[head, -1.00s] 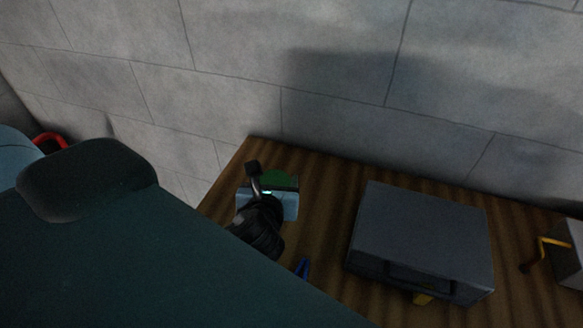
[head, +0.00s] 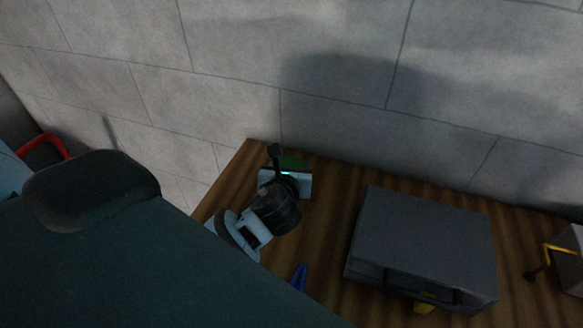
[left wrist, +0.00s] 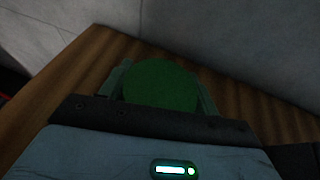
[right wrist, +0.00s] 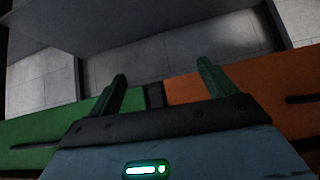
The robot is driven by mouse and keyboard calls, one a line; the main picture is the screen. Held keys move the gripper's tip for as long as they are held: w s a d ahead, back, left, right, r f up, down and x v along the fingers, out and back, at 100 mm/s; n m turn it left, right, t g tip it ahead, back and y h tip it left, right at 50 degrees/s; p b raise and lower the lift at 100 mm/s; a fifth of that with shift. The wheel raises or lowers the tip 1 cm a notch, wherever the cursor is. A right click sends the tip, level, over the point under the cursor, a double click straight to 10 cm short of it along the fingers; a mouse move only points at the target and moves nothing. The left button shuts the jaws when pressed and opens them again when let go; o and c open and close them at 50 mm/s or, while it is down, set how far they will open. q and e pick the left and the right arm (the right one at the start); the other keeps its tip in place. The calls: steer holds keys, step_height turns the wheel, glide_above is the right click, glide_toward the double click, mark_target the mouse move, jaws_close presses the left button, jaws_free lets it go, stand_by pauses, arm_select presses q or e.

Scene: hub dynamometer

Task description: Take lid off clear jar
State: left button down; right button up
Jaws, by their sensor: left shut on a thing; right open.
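A round green lid (left wrist: 160,84) lies between the fingers of my left gripper (left wrist: 162,84) in the left wrist view. The gripper is shut on its sides. In the head view, my left gripper (head: 285,182) is over the far left end of the wooden table, and only a sliver of the green lid (head: 292,161) shows beyond it. I cannot make out the clear jar's body; it is hidden or out of view. My right gripper (right wrist: 162,72) is open and empty, away from the table, and shows only in its own wrist view.
A large grey box (head: 420,243) stands on the wooden table (head: 334,190) right of my left gripper. A small blue object (head: 300,277) lies nearer. A yellow-handled device (head: 566,252) is at the right edge. Green (right wrist: 45,143) and orange (right wrist: 240,88) surfaces lie beyond my right gripper.

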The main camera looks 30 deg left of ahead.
arm_select(q)
steer(key=shift+f, duration=0.25)
steer(key=shift+c, duration=1.9)
jaws_free()
steer(key=shift+f, duration=0.1)
arm_select(e)
steer(key=shift+a, duration=0.15)
arm_select(q)
steer(key=shift+r, duration=0.2)
steer(key=p+v, duration=0.1)
steer(key=v, duration=1.1)
arm_select(e)
steer(key=shift+w+d+r, duration=0.25)
steer(key=shift+w+r, duration=0.45)
steer(key=shift+r, duration=0.1)
